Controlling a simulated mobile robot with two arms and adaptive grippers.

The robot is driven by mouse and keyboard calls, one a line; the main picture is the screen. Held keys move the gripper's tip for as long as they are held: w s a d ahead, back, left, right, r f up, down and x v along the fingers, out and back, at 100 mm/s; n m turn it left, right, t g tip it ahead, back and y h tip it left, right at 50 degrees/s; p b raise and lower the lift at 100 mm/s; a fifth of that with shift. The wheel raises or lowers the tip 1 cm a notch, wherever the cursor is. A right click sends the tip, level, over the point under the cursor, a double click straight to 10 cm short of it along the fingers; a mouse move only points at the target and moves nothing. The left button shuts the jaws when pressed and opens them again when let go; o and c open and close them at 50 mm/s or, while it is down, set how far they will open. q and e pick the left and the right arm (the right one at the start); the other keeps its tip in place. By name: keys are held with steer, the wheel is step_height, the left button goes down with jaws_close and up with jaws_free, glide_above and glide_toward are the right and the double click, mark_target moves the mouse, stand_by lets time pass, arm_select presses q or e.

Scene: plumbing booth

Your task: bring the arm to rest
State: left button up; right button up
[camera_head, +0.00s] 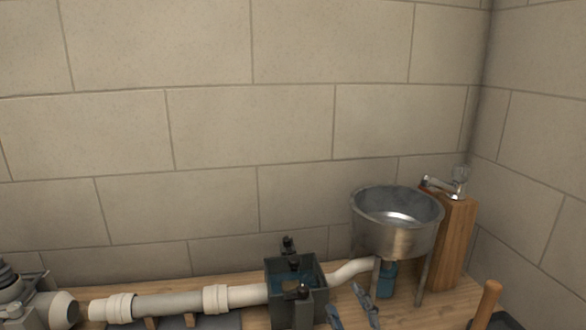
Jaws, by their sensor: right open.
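My right gripper (346,301) shows at the bottom edge, right of centre. Only its two bluish-grey fingers are in view, and they stand apart with nothing seen between them. They are in front of the wooden bench top, just right of a dark grey box and below a metal basin. The rest of the right arm is out of the picture. My left gripper is not in view.
The steel basin (397,222) stands on legs beside a wooden post (456,243) with a tap (446,187). A white pipe (180,303) enters the dark box (283,300) from the left. A wooden handle (487,302) rises at bottom right. The wall above is clear.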

steer(key=s+d+f+m+g+h, duration=0.1)
steer(key=s+d+f+m+g, duration=0.1)
steer(key=f, duration=0.3)
steer(key=s+d+f+m+g+h, duration=0.1)
steer(key=s+d+f+m+g, duration=0.1)
steer(key=s+f, duration=0.2)
steer(key=s+d+f+m+g+h, duration=0.1)
steer(key=s+d+f+m+g, duration=0.1)
steer(key=f, duration=0.4)
steer(key=shift+s+d+f+g, duration=0.25)
steer(key=shift+s+d+g, duration=0.3)
steer(key=shift+s, duration=0.35)
steer(key=s+d+f+m+g, duration=0.2)
steer(key=s+f+g, duration=0.2)
steer(key=s, duration=0.5)
steer(key=s+d+f+m+g, duration=0.1)
steer(key=s+f+g, duration=0.2)
steer(key=s+f, duration=0.35)
step_height(320, 180, down, 22)
steer(key=s+r+g+p, duration=0.1)
steer(key=s, duration=0.2)
steer(key=s+d+f+g+p, duration=0.1)
steer(key=s+d+f, duration=0.2)
steer(key=s+f, duration=1.4)
steer(key=shift+d+f+g, duration=0.15)
steer(key=shift+f+g, duration=0.05)
steer(key=shift+g, duration=0.15)
